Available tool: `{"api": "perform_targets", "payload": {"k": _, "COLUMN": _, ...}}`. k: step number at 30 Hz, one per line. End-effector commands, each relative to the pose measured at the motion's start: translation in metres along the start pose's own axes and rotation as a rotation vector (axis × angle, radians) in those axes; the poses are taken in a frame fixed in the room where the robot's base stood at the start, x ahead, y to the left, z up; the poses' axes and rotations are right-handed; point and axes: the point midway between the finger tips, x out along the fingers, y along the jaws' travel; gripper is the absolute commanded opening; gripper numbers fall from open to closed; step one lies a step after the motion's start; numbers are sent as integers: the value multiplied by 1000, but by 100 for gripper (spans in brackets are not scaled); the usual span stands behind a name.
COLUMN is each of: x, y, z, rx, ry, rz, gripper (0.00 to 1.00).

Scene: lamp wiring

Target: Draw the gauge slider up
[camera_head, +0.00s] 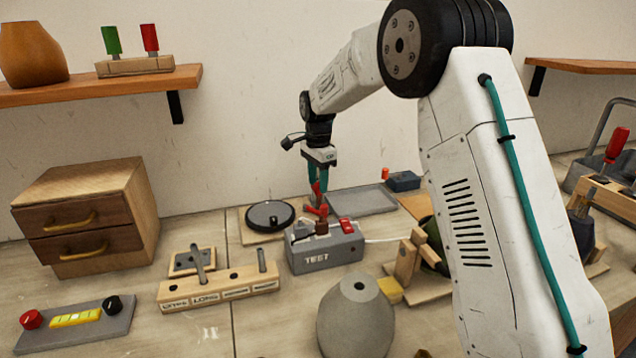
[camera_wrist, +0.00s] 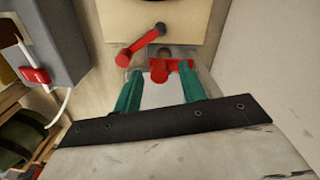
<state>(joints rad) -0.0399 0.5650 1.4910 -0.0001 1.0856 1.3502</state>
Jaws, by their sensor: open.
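My gripper (camera_head: 318,190) points down with its teal fingers behind the grey TEST box, near the wall. In the wrist view, my gripper (camera_wrist: 161,72) is open. A red piece with a crossbar (camera_wrist: 160,70), which looks like the gauge slider, lies at and between the fingertips. Its right end is close to the right finger; I cannot tell if they touch. In the head view, red parts (camera_head: 318,209) show at the fingertips, partly overlapping the box, so the slider is hard to separate there.
The grey TEST box (camera_head: 325,256) with a red switch stands in front of my gripper. A round black disc (camera_head: 270,215) lies left of it, and a grey tray (camera_head: 362,201) lies right. A grey vase (camera_head: 355,318) stands in front. The wall is close behind.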

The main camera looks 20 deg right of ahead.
Motion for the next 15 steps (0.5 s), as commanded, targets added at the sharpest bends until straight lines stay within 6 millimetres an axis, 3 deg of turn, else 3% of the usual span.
{"api": "perform_targets", "payload": {"k": 11, "x": 10, "y": 0, "z": 0, "rx": -1, "ry": 0, "rz": -1, "gripper": 41}}
{"api": "perform_targets", "payload": {"k": 15, "x": 9, "y": 0, "z": 0, "rx": -1, "ry": 0, "rz": -1, "gripper": 8}}
